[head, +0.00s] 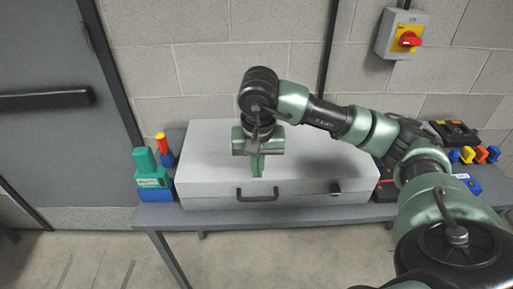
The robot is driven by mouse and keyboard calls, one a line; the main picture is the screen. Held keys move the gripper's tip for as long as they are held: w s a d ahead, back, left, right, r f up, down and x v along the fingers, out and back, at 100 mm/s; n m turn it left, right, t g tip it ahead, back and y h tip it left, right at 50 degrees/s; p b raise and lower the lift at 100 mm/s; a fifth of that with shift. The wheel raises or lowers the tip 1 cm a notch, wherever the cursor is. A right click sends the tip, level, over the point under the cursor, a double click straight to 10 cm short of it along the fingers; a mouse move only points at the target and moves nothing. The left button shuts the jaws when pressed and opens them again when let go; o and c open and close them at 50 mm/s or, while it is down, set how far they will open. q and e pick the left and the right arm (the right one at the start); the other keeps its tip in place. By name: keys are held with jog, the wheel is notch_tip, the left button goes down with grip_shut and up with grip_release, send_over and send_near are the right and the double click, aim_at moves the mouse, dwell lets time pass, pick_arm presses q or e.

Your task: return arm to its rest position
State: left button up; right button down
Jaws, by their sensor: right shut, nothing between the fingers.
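My right arm comes in from the right and reaches across the bench. My right gripper (257,166) is shut and empty, pointing down in front of the grey case's lid. The closed light-grey case (310,165) has a dark handle and a small latch on its front. I cannot tell whether the fingertips touch the case. My left gripper is not in view.
The case stands on a dark grey bench (290,214). A green and blue tool (152,175) and a red and blue item (163,148) are at left. Several coloured items (480,155) lie at right. A red switch (408,39) is on the block wall.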

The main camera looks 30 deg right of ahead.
notch_tip(320, 180, up, 8)
jog(key=s+a, duration=0.1)
jog(key=shift+s+f, duration=0.15)
jog(key=shift+s, duration=0.25)
